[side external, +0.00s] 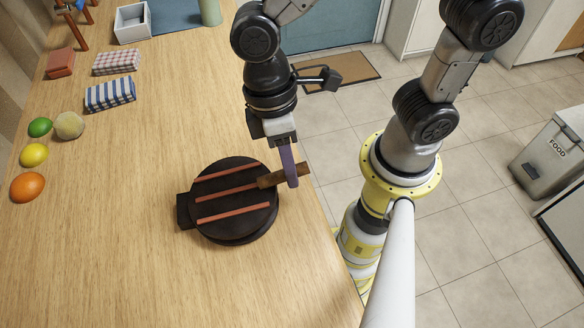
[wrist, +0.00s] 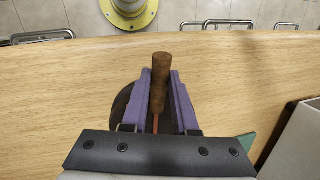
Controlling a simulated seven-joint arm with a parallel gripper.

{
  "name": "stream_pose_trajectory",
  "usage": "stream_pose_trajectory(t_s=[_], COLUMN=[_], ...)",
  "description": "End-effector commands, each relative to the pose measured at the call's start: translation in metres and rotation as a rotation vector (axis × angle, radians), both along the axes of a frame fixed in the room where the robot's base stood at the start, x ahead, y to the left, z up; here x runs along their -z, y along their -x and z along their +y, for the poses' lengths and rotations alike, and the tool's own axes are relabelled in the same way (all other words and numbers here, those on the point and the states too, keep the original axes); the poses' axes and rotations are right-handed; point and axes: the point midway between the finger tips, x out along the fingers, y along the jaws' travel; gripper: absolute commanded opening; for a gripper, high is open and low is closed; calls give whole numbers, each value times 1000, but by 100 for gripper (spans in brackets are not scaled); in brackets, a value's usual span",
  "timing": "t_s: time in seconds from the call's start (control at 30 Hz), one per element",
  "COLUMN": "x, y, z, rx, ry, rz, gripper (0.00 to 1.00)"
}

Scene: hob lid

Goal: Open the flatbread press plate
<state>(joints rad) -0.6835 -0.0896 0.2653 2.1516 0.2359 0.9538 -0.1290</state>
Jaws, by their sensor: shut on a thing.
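The flatbread press (side external: 236,220) is a round black plate with reddish strips across its top, lying on the wooden counter near its right edge. Its upper plate looks closed down on the base. A dark block, which looks like the hinge (side external: 185,211), sits at its left side. The brown wooden handle (side external: 270,181) sticks out at the right; it also shows in the wrist view (wrist: 159,75). My gripper (side external: 291,182) is at the handle, its purple fingers shut on it from both sides. In the wrist view the fingers (wrist: 160,88) hide most of the press.
A striped cloth (side external: 110,94), a checked cloth (side external: 116,62), a brick-red block (side external: 61,63) and a white box (side external: 132,23) lie toward the back. Several fruits, including an orange (side external: 27,187), line the left side. The counter around the press is clear.

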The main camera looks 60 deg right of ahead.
Motion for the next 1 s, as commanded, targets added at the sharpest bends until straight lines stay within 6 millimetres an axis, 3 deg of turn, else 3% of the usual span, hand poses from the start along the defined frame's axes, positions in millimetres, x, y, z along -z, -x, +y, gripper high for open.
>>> stream_pose_trajectory(t_s=[0.5,1.0], x=[-68,-97], y=[-32,-54], z=[26,45], rx=[0,1], ry=[265,407], rz=[310,481], gripper=[0,0])
